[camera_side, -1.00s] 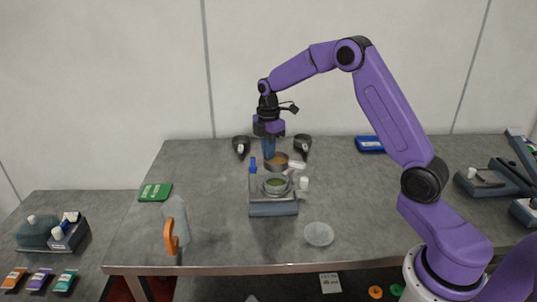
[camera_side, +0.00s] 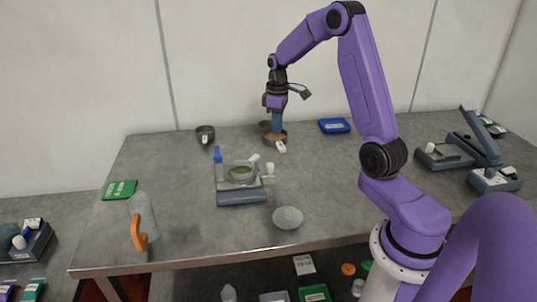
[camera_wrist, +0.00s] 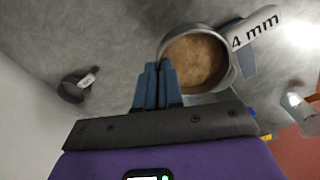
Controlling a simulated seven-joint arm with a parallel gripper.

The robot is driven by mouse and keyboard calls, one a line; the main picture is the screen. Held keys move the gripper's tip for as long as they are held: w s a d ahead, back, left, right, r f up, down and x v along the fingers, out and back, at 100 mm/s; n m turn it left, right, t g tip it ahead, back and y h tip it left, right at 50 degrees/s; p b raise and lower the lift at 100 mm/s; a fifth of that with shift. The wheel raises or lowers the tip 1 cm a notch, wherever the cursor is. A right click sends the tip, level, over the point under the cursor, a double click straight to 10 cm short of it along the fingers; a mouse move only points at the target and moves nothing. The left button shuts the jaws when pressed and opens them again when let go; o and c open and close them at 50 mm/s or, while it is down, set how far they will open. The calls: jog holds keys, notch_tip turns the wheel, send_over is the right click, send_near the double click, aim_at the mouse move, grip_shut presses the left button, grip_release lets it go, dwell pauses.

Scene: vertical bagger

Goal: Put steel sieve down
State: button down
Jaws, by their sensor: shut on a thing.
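The steel sieve (camera_side: 274,137), round with brown contents, is at the back middle of the bench in the side view. In the wrist view the sieve (camera_wrist: 196,62) has a white handle marked "4 mm" pointing to the upper right. My gripper (camera_side: 277,126) is shut on the sieve; its blue fingers (camera_wrist: 158,72) meet the near left wall in the wrist view. The sieve is low, at about where a second dark cup stood, and seems to hide that cup. I cannot tell whether it touches what is below.
A dark cup with a white-tagged handle (camera_side: 205,134) stands to the left. A blue case (camera_side: 334,126) lies at back right.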

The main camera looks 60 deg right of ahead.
jog(key=s+d+m, duration=0.3)
jog(key=s+m, duration=0.1)
jog(key=m, duration=0.1)
jog(key=w+d+f, duration=0.2)
jog(key=w+f, duration=0.1)
jog(key=w+d+f, duration=0.3)
jog(key=w, duration=0.1)
jog(key=w+d+f, duration=0.2)
jog(key=w+f, duration=0.1)
jog(key=w, duration=0.1)
jog(key=shift+d, duration=0.15)
jog(key=shift+w+d+f, duration=0.15)
jog(key=shift+w+f, duration=0.1)
jog(key=shift+f, duration=1.6)
jog(key=shift+f, duration=0.15)
jog(key=c, duration=1.3)
grip_release()
